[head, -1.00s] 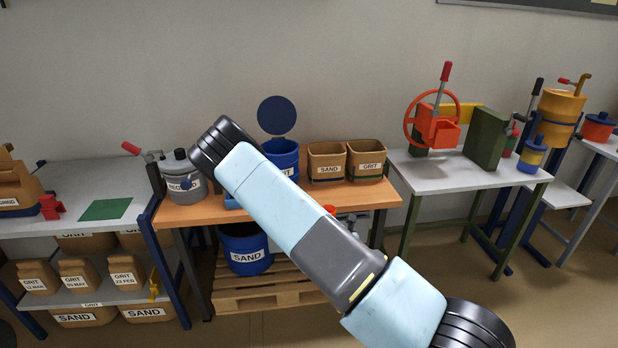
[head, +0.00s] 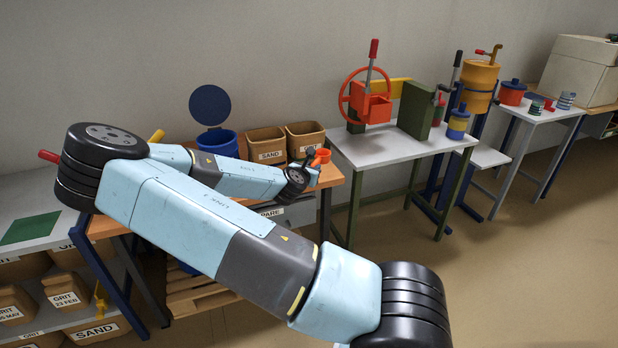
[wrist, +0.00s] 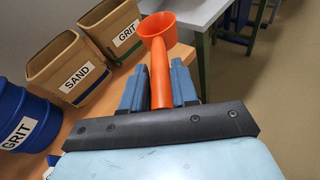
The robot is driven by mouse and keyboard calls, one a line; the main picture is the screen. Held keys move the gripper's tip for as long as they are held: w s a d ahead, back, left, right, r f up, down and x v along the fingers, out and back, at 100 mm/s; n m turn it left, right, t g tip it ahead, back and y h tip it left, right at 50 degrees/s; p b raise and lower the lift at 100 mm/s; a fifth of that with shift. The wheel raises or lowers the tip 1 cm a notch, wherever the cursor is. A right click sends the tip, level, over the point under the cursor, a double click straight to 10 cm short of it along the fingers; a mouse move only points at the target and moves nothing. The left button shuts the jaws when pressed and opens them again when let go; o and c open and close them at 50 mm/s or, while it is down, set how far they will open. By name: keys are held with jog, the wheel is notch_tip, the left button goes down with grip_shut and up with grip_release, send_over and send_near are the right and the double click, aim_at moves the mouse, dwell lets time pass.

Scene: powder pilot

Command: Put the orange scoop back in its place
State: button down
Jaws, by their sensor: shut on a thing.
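The orange scoop (wrist: 159,50) stands up between the blue fingers of my gripper (wrist: 160,88) in the wrist view, its cup end away from the palm. The fingers are shut on its handle. In the head view the scoop (head: 321,157) shows small past the end of my arm, near the right end of the orange-topped bench (head: 331,176). My gripper is mostly hidden there by my wrist. I cannot tell from these views where the scoop's place is.
SAND (head: 266,144) and GRIT (head: 304,137) bins and a blue GRIT tub (head: 218,143) with a raised round lid stand along the bench's back. A grey table (head: 395,147) with a red-wheeled press (head: 368,100) stands to the right. Open floor lies in front.

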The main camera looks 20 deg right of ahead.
jog(key=shift+d+r, duration=0.1)
jog(key=shift+r, duration=0.15)
jog(key=shift+w, duration=0.2)
jog(key=w+f, duration=0.3)
jog(key=w, duration=0.1)
jog(key=w+d+f, duration=0.1)
jog(key=w+f, duration=0.2)
jog(key=w, duration=0.1)
jog(key=w+d+f, duration=0.1)
jog(key=w+f, duration=0.2)
jog(key=w, duration=0.1)
jog(key=shift+w+d, duration=0.15)
jog(key=shift+w, duration=0.25)
jog(key=shift+w+d+f, duration=0.1)
jog(key=shift+w+f, duration=0.15)
jog(key=shift+f, duration=1.7)
